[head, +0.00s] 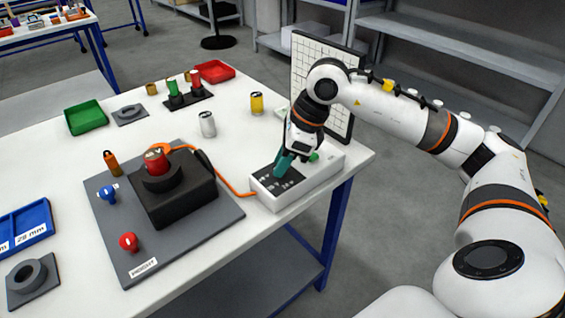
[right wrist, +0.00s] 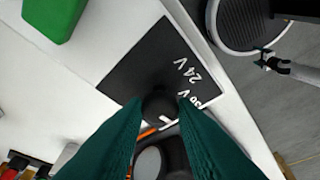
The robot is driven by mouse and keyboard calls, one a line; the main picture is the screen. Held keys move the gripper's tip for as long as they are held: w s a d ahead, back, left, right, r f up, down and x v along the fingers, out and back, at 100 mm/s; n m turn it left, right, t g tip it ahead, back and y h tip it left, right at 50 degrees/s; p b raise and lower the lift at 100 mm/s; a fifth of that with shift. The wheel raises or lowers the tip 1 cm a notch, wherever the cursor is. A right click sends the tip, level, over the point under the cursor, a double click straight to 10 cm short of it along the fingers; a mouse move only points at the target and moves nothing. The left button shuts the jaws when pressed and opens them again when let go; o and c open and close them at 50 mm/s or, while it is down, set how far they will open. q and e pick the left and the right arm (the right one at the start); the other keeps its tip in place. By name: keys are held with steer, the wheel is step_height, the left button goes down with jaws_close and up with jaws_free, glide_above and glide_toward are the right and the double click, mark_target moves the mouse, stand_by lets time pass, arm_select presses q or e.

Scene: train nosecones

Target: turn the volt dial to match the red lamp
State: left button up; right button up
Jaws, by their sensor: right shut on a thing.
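The white power box (head: 325,178) with a black dial panel stands at the right edge of the table. My right gripper (head: 284,166) is over this panel, with its teal fingers pointing down. In the right wrist view its fingers (right wrist: 165,115) are shut on the dark volt dial (right wrist: 160,101). The black panel (right wrist: 150,62) shows the marking "24 V" and another one partly hidden by a finger. The dial's pointer is not clear. A red bulb-shaped piece (head: 129,241), possibly the red lamp, is on the grey board. My left gripper is not in view.
An orange cable (head: 232,189) runs from the box to a black block (head: 178,200) holding a red cylinder (head: 155,161). A blue bulb-shaped piece (head: 107,192) is on the board (head: 205,228). A gridded panel (head: 335,70) stands behind my right arm.

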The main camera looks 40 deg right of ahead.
steer(key=shift+m, duration=0.3)
stand_by(0.4)
steer(key=o, duration=1)
steer(key=v, duration=1.2)
